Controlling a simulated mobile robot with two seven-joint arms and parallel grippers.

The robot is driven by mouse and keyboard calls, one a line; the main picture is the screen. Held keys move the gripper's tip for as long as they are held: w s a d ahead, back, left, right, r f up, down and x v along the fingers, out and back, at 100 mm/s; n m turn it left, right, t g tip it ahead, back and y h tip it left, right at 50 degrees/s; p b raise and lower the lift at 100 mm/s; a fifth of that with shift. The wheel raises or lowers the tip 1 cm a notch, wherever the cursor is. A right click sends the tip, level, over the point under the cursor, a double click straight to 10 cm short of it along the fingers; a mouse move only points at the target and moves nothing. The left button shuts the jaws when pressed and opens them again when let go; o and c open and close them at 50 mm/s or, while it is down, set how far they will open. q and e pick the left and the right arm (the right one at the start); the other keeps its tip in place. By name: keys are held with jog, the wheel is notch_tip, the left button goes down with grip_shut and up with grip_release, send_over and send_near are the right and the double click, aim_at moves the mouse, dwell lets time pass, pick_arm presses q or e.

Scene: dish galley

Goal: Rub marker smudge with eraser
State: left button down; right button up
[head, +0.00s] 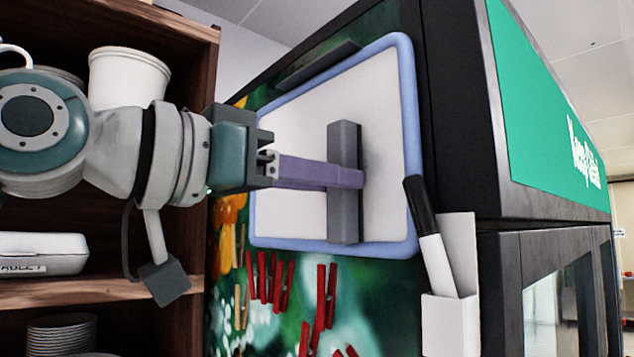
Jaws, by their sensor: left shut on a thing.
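A whiteboard (300,120) with a blue frame hangs on the side of a dark cabinet. A long grey eraser (344,220) stands upright against the board, right of its middle. My left gripper (350,178) reaches in from the left, and its purple fingers are shut on the eraser about halfway up. A faint grey smudge (372,150) shows on the board just right of the eraser; part of it may be hidden behind the eraser and fingers. My right gripper is not in view.
A black-and-white marker (432,240) stands in a white holder (450,310) at the board's lower right. Several red clothespins (320,297) are below the board. A wooden shelf (100,291) with a white bucket (128,75) and stacked plates (62,332) is at left.

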pick_arm(q)
jog(key=s+d+p, duration=0.1)
jog(key=s+d+r+p, duration=0.1)
jog(key=p, duration=0.1)
jog(key=shift+s+r, duration=0.15)
jog(key=shift+s, duration=0.15)
jog(key=shift+s+d+p, duration=0.3)
jog(key=shift+s+d, duration=0.2)
jog(key=shift+s, duration=0.1)
dwell(0.5)
send_near(394, 166)
jog(key=shift+w, duration=0.15)
dwell(0.6)
jog(key=shift+v, duration=1.5)
